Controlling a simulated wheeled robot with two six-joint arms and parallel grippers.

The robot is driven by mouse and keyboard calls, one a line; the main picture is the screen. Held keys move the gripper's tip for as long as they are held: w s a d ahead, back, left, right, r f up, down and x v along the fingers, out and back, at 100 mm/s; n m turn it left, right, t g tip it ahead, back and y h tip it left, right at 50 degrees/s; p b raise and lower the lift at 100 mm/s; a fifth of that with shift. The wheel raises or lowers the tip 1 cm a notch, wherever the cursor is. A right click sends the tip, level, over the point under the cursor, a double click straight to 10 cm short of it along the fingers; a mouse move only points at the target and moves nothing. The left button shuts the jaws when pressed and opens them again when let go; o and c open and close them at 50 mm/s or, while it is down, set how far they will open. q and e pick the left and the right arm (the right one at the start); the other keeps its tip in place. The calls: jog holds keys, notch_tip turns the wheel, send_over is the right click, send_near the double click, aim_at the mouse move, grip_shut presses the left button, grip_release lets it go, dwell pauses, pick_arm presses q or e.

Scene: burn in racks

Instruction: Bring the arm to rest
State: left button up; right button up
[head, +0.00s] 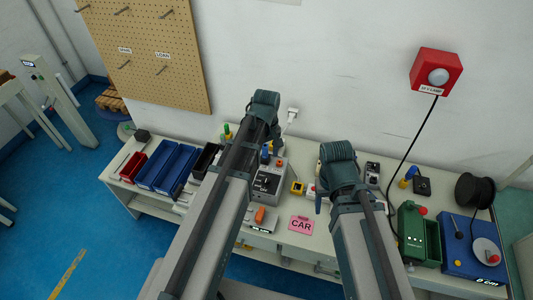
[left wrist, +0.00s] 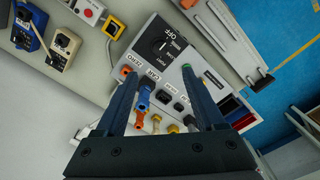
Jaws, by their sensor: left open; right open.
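My left gripper (left wrist: 160,72) is open, its two dark fingers spread in the left wrist view with nothing held between them. It points toward a grey control box (left wrist: 165,43) with a black dial marked OFF and a row of coloured connectors. In the head view the left arm reaches up over the bench, and its dark wrist (head: 264,103) partly covers the grey control box (head: 268,182). The right arm reaches over the bench from below, with its dark green wrist (head: 338,158) above the middle of the bench. The right fingers are mostly hidden; I see nothing held there.
Blue bins (head: 167,168) and a red bin (head: 133,167) stand at the bench's left. A pink CAR card (head: 300,225) lies in front. A green unit (head: 411,234), a blue box (head: 462,240) and a black spool (head: 474,190) crowd the right. A pegboard (head: 150,50) hangs behind.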

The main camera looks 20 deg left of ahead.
pick_arm(q)
jog(key=s+d+f+m+b, duration=0.3)
jog(key=s+d+m, duration=0.2)
jog(key=s+m, duration=0.1)
jog(key=s+d+f+m+y+b, duration=0.1)
jog(key=s+d+f+m+b, duration=0.2)
jog(key=s+d+m, duration=0.2)
jog(key=s+m, duration=0.1)
jog(key=s, duration=0.2)
jog(key=shift+s+d+m, duration=0.15)
jog(key=shift+s+m, duration=0.05)
jog(key=shift+m, duration=0.1)
jog(key=shift+f, duration=0.1)
